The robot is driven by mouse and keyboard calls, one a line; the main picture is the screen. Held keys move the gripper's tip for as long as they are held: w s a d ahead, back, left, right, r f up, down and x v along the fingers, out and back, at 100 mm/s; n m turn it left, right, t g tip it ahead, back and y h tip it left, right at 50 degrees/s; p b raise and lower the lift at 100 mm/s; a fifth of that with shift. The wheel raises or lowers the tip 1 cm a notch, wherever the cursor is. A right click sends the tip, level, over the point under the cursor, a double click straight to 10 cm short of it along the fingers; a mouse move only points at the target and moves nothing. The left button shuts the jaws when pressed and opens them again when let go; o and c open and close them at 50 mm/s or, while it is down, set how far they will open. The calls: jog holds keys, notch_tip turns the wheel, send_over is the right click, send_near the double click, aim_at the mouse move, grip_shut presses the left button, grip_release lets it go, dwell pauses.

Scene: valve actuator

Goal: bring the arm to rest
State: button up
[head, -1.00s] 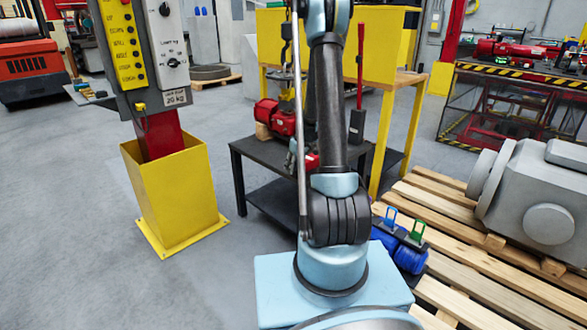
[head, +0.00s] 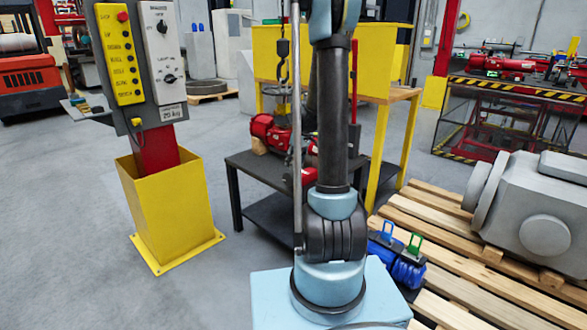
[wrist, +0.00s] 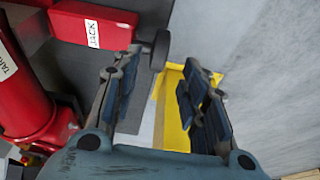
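My arm (head: 334,130) rises from its light blue base in the head view and runs out of the top of the picture. The gripper itself cannot be made out there. In the wrist view my gripper (wrist: 163,66) is open, its two dark blue-grey fingers apart with nothing between them. A red block labelled JACK (wrist: 100,28) lies to the left beyond the left finger. A red cylinder with a partly hidden label (wrist: 22,95) is at the far left. A yellow surface (wrist: 172,105) shows beyond the fingers.
A yellow control pedestal (head: 177,222) stands left. A dark low table (head: 240,165) carrying a red machine (head: 270,132) stands behind my arm. A pallet (head: 500,275) with a grey housing (head: 535,205) lies right, blue items (head: 398,258) on its near left. Floor between pedestal and base is clear.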

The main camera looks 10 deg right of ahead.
jog(key=shift+r, duration=0.15)
jog(key=s+a+r+m, duration=0.1)
jog(key=s+r, duration=0.2)
jog(key=s, duration=0.4)
jog(key=s+a+r+m+h, duration=0.1)
jog(key=s+r, duration=0.2)
jog(key=s, duration=0.3)
jog(key=s+a+r+m, duration=0.1)
jog(key=s+r, duration=0.2)
jog(key=s, duration=0.4)
jog(key=s+f+m, duration=0.2)
jog(key=s, duration=0.8)
jog(key=s+f+m+h, duration=0.1)
jog(key=s+f+m, duration=0.1)
jog(key=s, duration=0.9)
jog(key=shift+d+f+g, duration=0.3)
jog(key=shift+f, duration=0.3)
jog(key=shift+w+f, duration=0.2)
jog(key=shift+w, duration=0.3)
